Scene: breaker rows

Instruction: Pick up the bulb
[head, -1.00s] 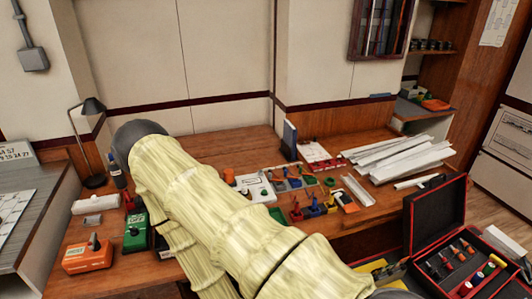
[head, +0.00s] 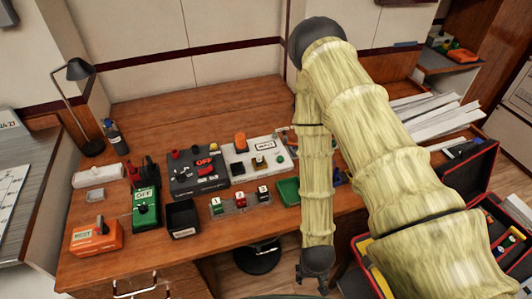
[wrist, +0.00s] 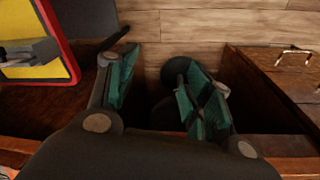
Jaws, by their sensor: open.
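I cannot make out a bulb for certain in either view. Part of the desk is hidden behind my arm in the head view. My gripper (head: 314,283) hangs low in the head view, in front of the desk's front edge. In the wrist view my gripper (wrist: 160,88) has its teal-padded fingers spread apart, with nothing between them. Below it are the dark gap by the desk and the plank floor.
The desk (head: 175,120) holds an orange tester (head: 95,237), a green OFF box (head: 146,208), a black bin (head: 183,218) and a grey switch panel (head: 197,172). A red-rimmed, yellow-lined case (wrist: 35,58) lies left in the wrist view. The desk's back is clear.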

